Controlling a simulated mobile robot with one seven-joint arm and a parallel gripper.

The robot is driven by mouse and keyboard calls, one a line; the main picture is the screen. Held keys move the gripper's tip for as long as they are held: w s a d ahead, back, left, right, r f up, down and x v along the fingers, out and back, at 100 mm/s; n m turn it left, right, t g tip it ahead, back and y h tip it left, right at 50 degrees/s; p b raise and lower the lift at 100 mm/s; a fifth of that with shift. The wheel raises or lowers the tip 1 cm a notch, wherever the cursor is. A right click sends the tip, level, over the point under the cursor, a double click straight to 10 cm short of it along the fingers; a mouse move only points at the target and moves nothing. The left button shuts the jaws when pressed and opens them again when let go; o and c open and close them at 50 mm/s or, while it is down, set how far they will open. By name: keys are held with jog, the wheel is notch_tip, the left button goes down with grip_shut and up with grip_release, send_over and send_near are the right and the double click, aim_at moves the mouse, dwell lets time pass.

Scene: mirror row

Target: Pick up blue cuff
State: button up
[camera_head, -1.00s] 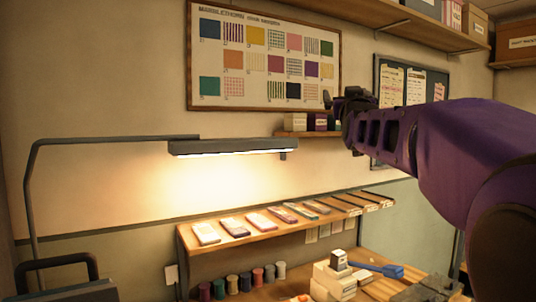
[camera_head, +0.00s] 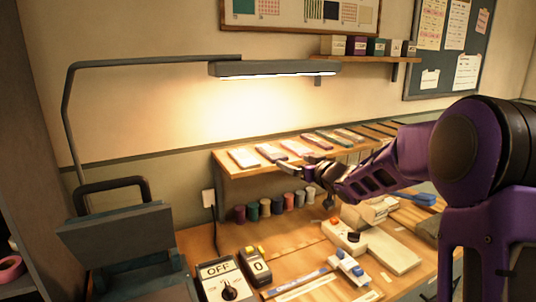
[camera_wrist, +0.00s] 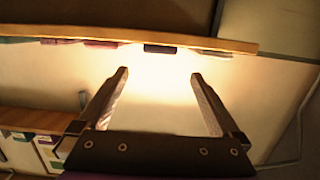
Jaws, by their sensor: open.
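No item in view is clearly the blue cuff. A row of flat coloured pieces (camera_head: 317,141) lies on the raised wooden shelf (camera_head: 232,172); which one, if any, is the blue cuff I cannot tell. My gripper (camera_head: 289,169) is in front of the shelf's edge and hides part of it. In the wrist view my gripper (camera_wrist: 159,74) is open, with nothing between its fingers. Beyond the fingertips, a dark bluish piece (camera_wrist: 160,48) and pinkish pieces (camera_wrist: 100,44) show along a wooden board's edge (camera_wrist: 215,44).
A lit lamp (camera_head: 275,69) hangs above the shelf. Thread spools (camera_head: 265,207) stand below it. The bench holds a switch box (camera_head: 222,280), a white-and-blue block (camera_head: 347,268) and a blue tool (camera_head: 422,198). A grey machine (camera_head: 115,235) stands at left.

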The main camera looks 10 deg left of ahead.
aim_at(273, 152)
jog(key=p+x, duration=0.1)
jog(key=x, duration=1.2)
jog(key=shift+w+a+r, duration=0.1)
jog(key=shift+w+a, duration=0.1)
jog(key=shift+w, duration=0.1)
